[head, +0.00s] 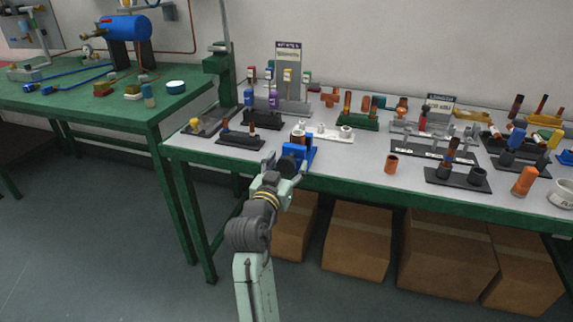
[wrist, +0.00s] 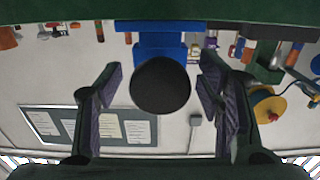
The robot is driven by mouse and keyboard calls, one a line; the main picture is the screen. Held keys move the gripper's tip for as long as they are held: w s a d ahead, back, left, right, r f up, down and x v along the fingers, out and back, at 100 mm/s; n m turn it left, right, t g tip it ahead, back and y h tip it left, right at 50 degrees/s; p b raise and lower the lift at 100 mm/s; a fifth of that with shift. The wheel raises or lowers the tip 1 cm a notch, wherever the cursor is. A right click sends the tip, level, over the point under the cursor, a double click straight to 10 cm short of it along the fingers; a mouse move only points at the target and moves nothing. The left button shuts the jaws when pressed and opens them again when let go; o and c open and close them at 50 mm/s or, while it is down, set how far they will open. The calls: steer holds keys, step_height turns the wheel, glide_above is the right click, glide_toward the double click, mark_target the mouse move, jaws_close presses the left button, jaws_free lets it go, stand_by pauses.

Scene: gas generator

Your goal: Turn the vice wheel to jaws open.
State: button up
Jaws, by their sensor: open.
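The blue vice (head: 299,154) stands at the front edge of the white-topped bench, left of its middle. In the wrist view, which looks upside down, the vice (wrist: 160,43) shows behind its round dark wheel (wrist: 160,86). The wheel faces my gripper (wrist: 158,84). My gripper is open, with one finger on each side of the wheel and a visible gap on both sides. In the head view my gripper (head: 284,167) is at the bench's front edge, close to the vice, and partly hides the wheel. The vice jaws' opening cannot be made out.
A white fitting on a stand (head: 326,133) and a dark stand (head: 240,141) are near the vice. An orange cup (head: 391,164) stands to the right. Cardboard boxes (head: 357,240) are under the bench. A green table (head: 100,100) stands at left.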

steer(key=shift+c, duration=0.3)
steer(key=c, duration=1.1)
steer(key=n+p, duration=0.2)
steer(key=n, duration=0.1)
steer(key=shift+r+n, duration=0.15)
steer(key=shift+n, duration=0.25)
steer(key=n+p, duration=0.3)
steer(key=n, duration=0.2)
steer(key=shift+d, duration=0.1)
